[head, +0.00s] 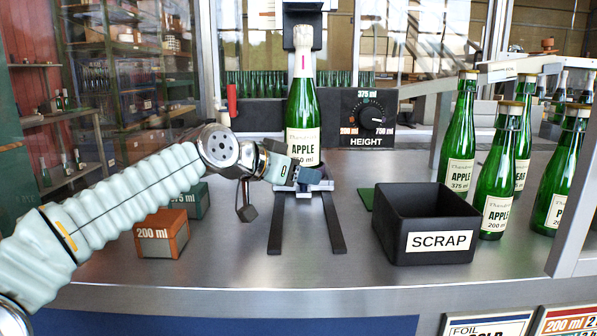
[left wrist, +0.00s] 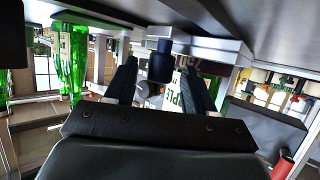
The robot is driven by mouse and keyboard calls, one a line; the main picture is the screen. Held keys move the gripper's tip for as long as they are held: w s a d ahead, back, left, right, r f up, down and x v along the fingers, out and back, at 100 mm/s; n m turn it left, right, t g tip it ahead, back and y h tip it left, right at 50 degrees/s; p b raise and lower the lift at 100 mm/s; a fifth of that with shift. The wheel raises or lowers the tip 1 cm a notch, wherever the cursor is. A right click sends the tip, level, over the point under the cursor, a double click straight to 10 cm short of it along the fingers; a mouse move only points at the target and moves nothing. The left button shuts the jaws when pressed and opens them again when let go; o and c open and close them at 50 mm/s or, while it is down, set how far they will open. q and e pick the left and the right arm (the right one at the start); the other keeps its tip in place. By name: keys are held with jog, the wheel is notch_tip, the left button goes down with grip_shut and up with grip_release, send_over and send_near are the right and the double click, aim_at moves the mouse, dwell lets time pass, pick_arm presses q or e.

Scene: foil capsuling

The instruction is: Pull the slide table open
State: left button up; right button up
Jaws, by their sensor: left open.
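The slide table (head: 318,186) is a small metal carriage at the back of two dark rails (head: 334,222) on the steel worktop. A green apple bottle (head: 303,105) with a pale capped neck stands upright on or just behind it. My left gripper (head: 316,174) is at the front of the slide table, below the bottle's label. In the left wrist view its two dark fingers (left wrist: 160,84) are spread, with a dark blue knob (left wrist: 160,62) between or just beyond their tips. I cannot tell whether they touch it. My right gripper is not in view.
A black scrap bin (head: 425,222) stands right of the rails, with several green bottles (head: 497,198) beyond it. An orange 200 ml block (head: 162,234) sits under my left arm. A height dial (head: 372,116) is behind. The worktop in front of the rails is clear.

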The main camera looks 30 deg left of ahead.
pick_arm(q)
grip_shut()
dwell(0.3)
jog(key=shift+s+d+f+b, duration=0.1)
jog(key=shift+s+d+b, duration=0.3)
jog(key=shift+s, duration=0.25)
jog(key=s+d+b, duration=0.1)
jog(key=s+d, duration=0.1)
jog(key=s, duration=0.2)
jog(key=s+d+b, duration=0.2)
jog(key=s+d, duration=0.1)
jog(key=s, duration=0.2)
jog(key=s+d+b, duration=0.1)
jog(key=s+d, duration=0.2)
jog(key=s, duration=0.1)
jog(key=shift+s+d+b, duration=0.25)
jog(key=shift+s+b, duration=0.15)
jog(key=shift+s+d, duration=0.4)
jog(key=shift+s, duration=0.3)
